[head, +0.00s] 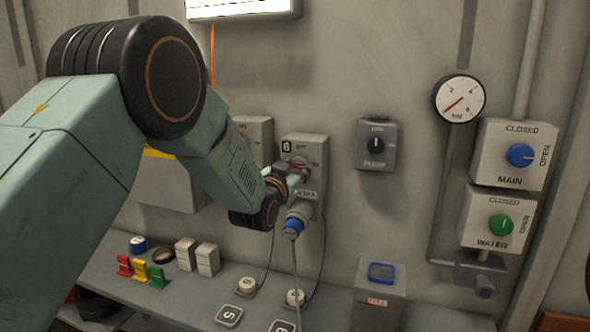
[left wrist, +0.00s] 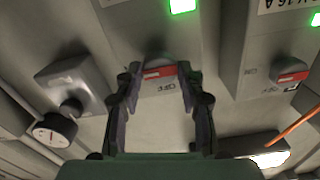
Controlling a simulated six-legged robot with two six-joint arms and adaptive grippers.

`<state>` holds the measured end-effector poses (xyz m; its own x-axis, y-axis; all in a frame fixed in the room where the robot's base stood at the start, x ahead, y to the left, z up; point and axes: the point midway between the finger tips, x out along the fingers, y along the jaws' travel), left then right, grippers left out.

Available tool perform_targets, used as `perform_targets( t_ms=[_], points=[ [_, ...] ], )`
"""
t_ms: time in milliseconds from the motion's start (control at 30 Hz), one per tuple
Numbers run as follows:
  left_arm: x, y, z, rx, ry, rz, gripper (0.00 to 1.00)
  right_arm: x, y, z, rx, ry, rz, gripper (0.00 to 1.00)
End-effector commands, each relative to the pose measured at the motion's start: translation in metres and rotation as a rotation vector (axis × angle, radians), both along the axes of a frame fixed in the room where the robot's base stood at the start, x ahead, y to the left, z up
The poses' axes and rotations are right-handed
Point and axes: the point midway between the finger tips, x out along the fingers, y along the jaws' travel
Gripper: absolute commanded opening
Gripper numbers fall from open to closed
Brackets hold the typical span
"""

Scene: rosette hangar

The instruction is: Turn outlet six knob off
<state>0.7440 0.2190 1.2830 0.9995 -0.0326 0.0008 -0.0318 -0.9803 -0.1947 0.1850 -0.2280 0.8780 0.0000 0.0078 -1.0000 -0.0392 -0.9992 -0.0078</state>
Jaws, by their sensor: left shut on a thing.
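The outlet six box (head: 313,152), grey with a "6" label, is on the wall in the middle of the head view. Its knob (head: 299,166) shows a little red there, mostly hidden by my left gripper (head: 293,178). In the left wrist view the knob (left wrist: 158,71) is a grey disc with a red bar, between the fingertips of my left gripper (left wrist: 157,80). The gripper is shut on it. A lit green lamp (left wrist: 183,5) is on the box. A blue-collared plug (head: 295,220) with a hanging cable is below the box. My right gripper is not in view.
Another outlet box (head: 256,135) stands close on the left, partly behind my arm; its red-barred knob (left wrist: 292,77) shows in the wrist view. A rotary switch (head: 376,145), a gauge (head: 460,98) and valve boxes (head: 513,153) are to the right. A shelf (head: 190,300) with small objects runs below.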

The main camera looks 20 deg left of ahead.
Motion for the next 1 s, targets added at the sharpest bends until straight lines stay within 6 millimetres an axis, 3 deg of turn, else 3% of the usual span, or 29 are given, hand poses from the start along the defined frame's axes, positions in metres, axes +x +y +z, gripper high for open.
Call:
perform_targets(
  t_ms=[367, 1000],
  points=[
    [0.000, -0.001, -0.002, -0.096, 0.005, -0.002, 0.07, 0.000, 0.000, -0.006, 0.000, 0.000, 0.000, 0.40],
    [0.000, 0.000, -0.003, -0.669, 0.026, -0.001, 0.07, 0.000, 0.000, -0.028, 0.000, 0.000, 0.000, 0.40]
  ],
)
